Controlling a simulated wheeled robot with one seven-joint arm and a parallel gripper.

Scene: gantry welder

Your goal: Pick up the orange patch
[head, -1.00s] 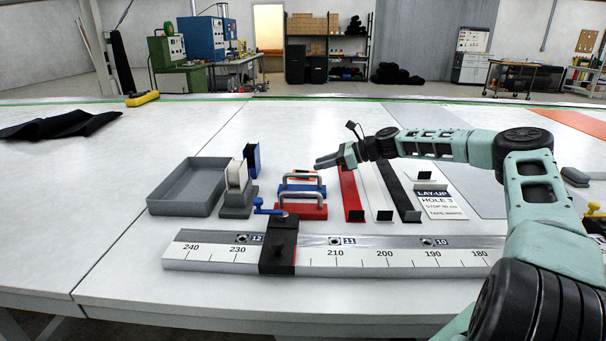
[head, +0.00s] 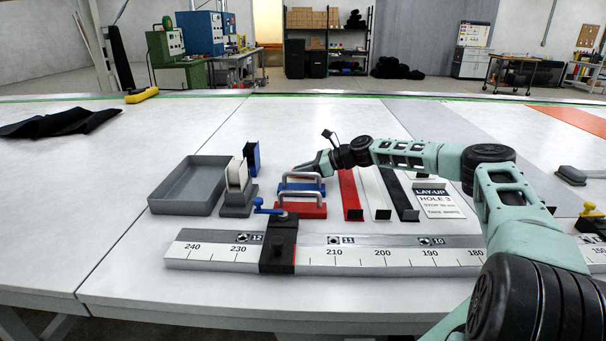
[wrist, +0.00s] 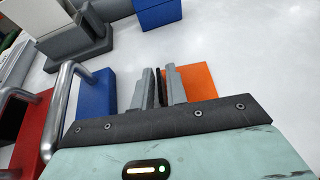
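The orange patch (wrist: 204,80) shows in the wrist view just right of my gripper's fingers, partly hidden by the right finger and the gripper body. In the head view it is hidden behind the blue block and my gripper. My gripper (head: 299,169) is low over the table, just behind the blue block with a metal handle (head: 301,188). In the wrist view my gripper's fingers (wrist: 158,72) are close together with their dark pads almost touching. I see nothing between them. Whether the fingers touch the patch cannot be told.
A red handled block (head: 300,210) stands before the blue one. A tape dispenser (head: 238,195), a grey tray (head: 165,198) and a blue holder (head: 253,158) are left. Red (head: 349,195), white and black strips lie right. A ruler rail (head: 370,258) crosses the front.

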